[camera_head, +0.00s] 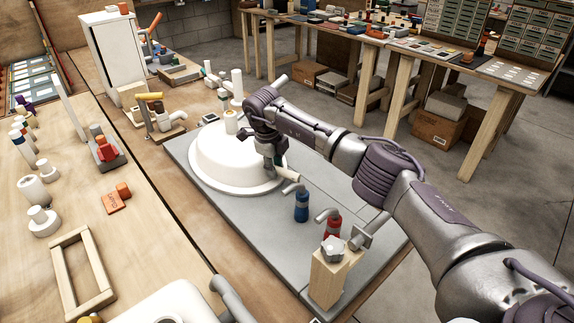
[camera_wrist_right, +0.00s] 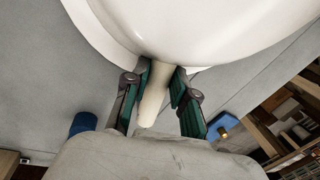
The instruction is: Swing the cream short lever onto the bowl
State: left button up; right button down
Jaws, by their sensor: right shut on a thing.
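The white bowl (camera_head: 225,158) sits upside down, dome up, on a grey slab. It fills the top of the right wrist view (camera_wrist_right: 205,25). The cream short lever (camera_head: 288,174) is a short rounded bar at the bowl's right edge. In the right wrist view the lever (camera_wrist_right: 152,108) lies between the two green-padded fingers, one end close to the bowl's rim. My right gripper (camera_head: 271,163) is shut on the lever; it also shows in the right wrist view (camera_wrist_right: 160,95). Part of the lever is hidden by the gripper in the head view. My left gripper is not in view.
A blue-bodied valve (camera_head: 301,206) and a red one (camera_head: 332,227) stand just in front of the lever. A wooden block with a metal knob (camera_head: 330,275) is nearer. White cylinders (camera_head: 231,122) stand behind the bowl. The grey slab (camera_head: 235,225) is bare in front of the bowl.

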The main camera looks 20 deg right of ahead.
jog(key=shift+d+r, duration=0.1)
jog(key=c, duration=0.9)
grip_release()
jog(key=shift+c, duration=0.2)
jog(key=shift+r, duration=0.15)
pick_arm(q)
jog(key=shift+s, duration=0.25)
pick_arm(e)
notch_tip(320, 180, up, 11)
jog(key=s+a, duration=0.1)
jog(key=a, duration=0.1)
jog(key=shift+s+r, duration=0.15)
jog(key=shift+r, duration=0.05)
jog(key=shift+r, duration=0.1)
